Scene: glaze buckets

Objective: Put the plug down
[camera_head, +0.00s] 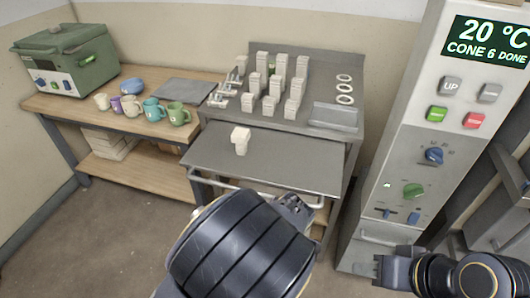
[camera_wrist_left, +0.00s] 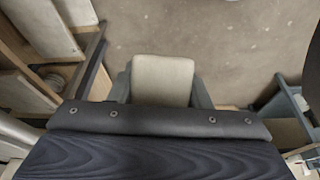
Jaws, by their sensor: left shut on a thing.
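The plug (camera_wrist_left: 162,80) appears as a pale cream block between the fingers of my left gripper (camera_wrist_left: 161,92) in the left wrist view. The fingers are shut on its two sides and it hangs above the brown floor. In the head view my left forearm covers it. My right gripper (camera_head: 381,270) is at the lower right of the head view, in front of the kiln cabinet. Its finger gap is too small to judge.
A cream, wider-topped piece (camera_head: 240,141) stands on the grey cart's front shelf (camera_head: 300,158), otherwise bare. Several pale posts (camera_head: 275,88) stand behind. A wooden table (camera_head: 160,150) with cups is at left. The kiln control cabinet (camera_head: 400,190) reads 20 °C, DONE.

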